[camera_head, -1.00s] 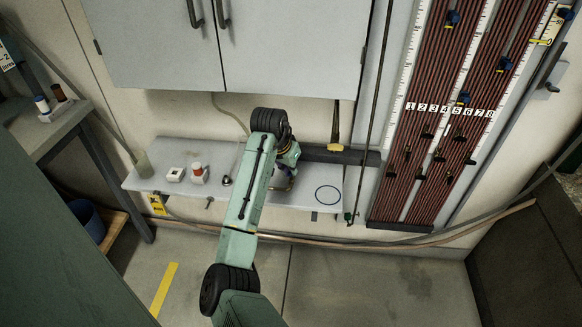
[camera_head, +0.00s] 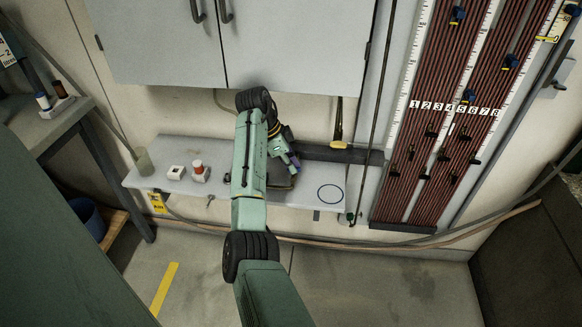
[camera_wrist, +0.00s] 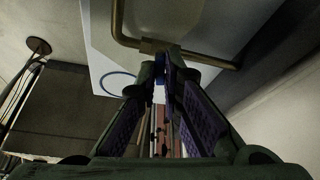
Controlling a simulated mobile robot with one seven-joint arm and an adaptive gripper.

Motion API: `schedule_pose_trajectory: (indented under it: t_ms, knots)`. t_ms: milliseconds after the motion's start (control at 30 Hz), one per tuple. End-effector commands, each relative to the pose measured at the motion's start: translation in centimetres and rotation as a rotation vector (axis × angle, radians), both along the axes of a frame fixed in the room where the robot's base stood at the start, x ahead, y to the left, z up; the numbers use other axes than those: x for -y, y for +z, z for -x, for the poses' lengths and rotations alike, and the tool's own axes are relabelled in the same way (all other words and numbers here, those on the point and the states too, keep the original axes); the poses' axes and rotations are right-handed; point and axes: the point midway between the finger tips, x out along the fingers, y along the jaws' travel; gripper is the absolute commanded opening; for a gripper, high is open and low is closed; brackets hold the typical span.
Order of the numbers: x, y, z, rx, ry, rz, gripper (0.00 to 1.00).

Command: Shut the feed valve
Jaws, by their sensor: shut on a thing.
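A brass pipe (camera_wrist: 205,58) with a small brass valve body (camera_wrist: 153,46) crosses the pale shelf in the wrist view. A small blue piece (camera_wrist: 159,70), seemingly the feed valve's handle, shows between the fingertips. My gripper (camera_wrist: 167,66), with purple-padded fingers, is shut on this blue piece. The fingers hide most of it, so I cannot tell its angle. In the head view my gripper (camera_head: 293,163) is low over the shelf, left of the printed ring. The valve itself is mostly hidden there by my arm and gripper.
The shelf (camera_head: 309,196) carries a white box (camera_head: 176,172) and a small bottle with a red-brown cap (camera_head: 198,168). A dark horizontal pipe (camera_head: 352,155) lies right of the gripper. The tube board (camera_head: 440,120) stands further right, cabinets (camera_head: 285,45) above.

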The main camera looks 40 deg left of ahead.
Motion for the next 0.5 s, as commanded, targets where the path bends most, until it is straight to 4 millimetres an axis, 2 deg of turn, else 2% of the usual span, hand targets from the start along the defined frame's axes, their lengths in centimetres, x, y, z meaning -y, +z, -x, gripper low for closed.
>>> schedule_pose_trajectory:
  t_ms: [200,500]
  knots:
    - [0.02,0.03,-0.18,0.001,-0.103,0.0,0.0]
    - [-0.01,0.1,-0.24,0.002,-0.156,-0.001,0.0]
